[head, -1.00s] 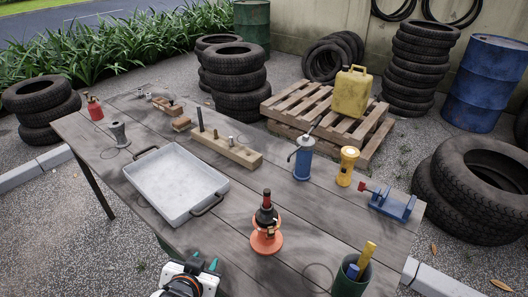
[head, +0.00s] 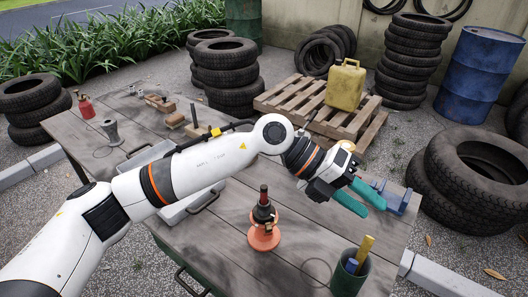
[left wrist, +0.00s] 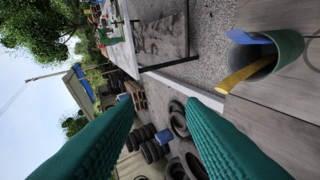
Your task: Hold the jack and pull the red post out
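The jack (head: 263,238) stands upright on the table, with an orange base and a dark body. Its red post (head: 264,190) sticks up from the top. My left gripper (head: 373,209) has teal fingers that are apart and empty. It is to the right of the jack, above the table's right part, clear of the jack. In the left wrist view, the same gripper (left wrist: 158,100) has nothing between its fingers, and I do not see the jack there. My right gripper is not in view.
A green cup (head: 345,281) with blue and yellow handles stands at the front right; it also shows in the left wrist view (left wrist: 284,52). A blue vise (head: 403,204) is beyond my fingers. My left arm covers much of the metal tray (head: 172,215). Table around the jack is mostly clear.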

